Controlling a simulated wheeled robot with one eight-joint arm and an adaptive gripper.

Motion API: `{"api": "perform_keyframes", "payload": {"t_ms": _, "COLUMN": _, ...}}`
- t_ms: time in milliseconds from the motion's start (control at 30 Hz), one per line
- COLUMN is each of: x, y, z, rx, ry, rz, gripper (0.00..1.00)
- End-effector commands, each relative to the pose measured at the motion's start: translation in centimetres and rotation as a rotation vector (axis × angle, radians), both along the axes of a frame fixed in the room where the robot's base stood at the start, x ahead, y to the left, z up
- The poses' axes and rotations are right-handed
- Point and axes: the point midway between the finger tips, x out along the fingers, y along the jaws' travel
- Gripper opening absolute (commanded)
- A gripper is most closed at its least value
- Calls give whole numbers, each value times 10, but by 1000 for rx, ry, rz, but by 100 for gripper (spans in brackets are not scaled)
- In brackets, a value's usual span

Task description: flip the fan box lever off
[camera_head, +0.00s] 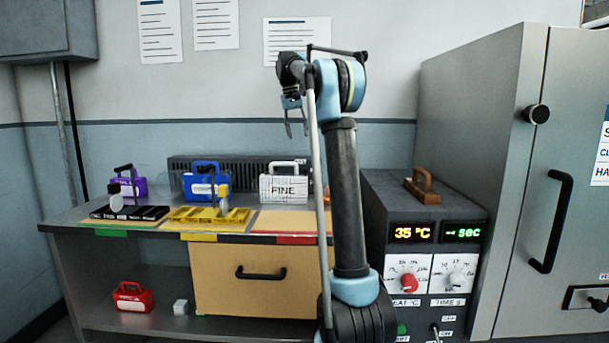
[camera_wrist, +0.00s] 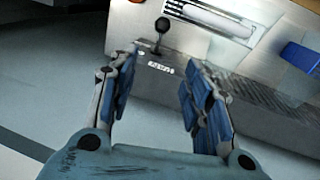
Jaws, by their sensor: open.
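The label is too blurred to read, so I cannot tell whether this is the fan box lever. My gripper (camera_wrist: 158,82) has its fingers spread, with nothing between them. The lever is beyond the fingertips, near the top of the view, and apart from them. In the head view my gripper (camera_head: 296,122) hangs open in front of the wall, above the bench.
The bench (camera_head: 62,223) at left holds purple, blue and white cases and coloured trays. A control unit (camera_head: 376,215) with dials and displays stands right of my arm, beside a tall grey cabinet (camera_head: 478,105). A grey wall box (camera_head: 45,28) hangs upper left.

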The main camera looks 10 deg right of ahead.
Motion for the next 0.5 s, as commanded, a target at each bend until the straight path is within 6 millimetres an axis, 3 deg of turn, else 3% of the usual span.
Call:
{"api": "perform_keyframes", "payload": {"t_ms": 233, "x": 1, "y": -2, "z": -17, "rx": -8, "ry": 3, "rz": 12, "gripper": 45}}
{"api": "perform_keyframes", "payload": {"t_ms": 500, "x": -1, "y": -10, "z": -60, "rx": -7, "ry": 3, "rz": 10, "gripper": 45}}
